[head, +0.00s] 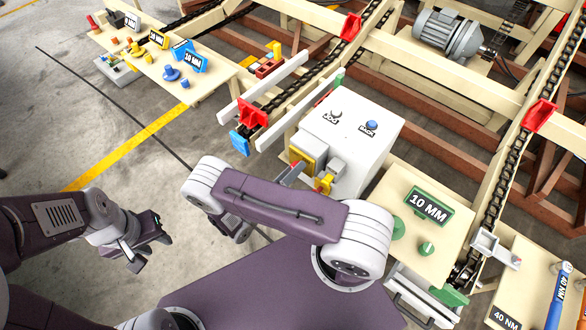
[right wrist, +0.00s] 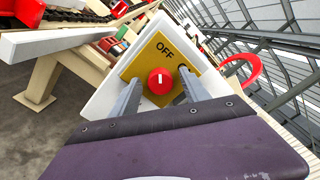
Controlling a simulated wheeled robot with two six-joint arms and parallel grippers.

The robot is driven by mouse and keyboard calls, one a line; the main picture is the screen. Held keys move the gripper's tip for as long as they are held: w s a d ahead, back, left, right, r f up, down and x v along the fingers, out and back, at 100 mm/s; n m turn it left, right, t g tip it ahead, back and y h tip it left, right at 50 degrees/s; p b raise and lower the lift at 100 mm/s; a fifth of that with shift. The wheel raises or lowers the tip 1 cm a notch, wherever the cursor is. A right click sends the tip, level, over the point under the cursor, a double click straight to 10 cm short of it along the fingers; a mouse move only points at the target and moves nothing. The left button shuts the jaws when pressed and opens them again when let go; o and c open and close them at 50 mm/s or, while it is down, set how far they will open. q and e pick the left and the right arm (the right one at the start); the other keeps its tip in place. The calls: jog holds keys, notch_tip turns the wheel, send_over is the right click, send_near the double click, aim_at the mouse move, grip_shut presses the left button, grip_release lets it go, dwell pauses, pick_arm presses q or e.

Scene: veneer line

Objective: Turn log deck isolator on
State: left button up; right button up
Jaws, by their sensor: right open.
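The isolator shows in the right wrist view as a yellow plate (right wrist: 150,58) with a red round knob (right wrist: 160,84). The word OFF stands above the knob; another label to its right is mostly hidden by a finger. The knob's white mark is upright, towards OFF. My right gripper (right wrist: 161,80) is open, with one finger at each side of the knob; I cannot tell whether they touch it. In the head view my right forearm hides most of that gripper. My left gripper (head: 148,248) looks open and empty, above the floor at the left.
A white control box (head: 355,130) with JOG and BACK labels stands in front of the chain deck. A table (head: 440,195) with a green 10 MM sign is at its right. Another sign table (head: 205,85) is at the upper left. Floor at the left is clear.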

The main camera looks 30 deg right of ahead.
grip_shut()
jog(key=shift+m, duration=0.4)
jog(key=shift+m+b, duration=0.85)
jog(key=shift+m, duration=7.75)
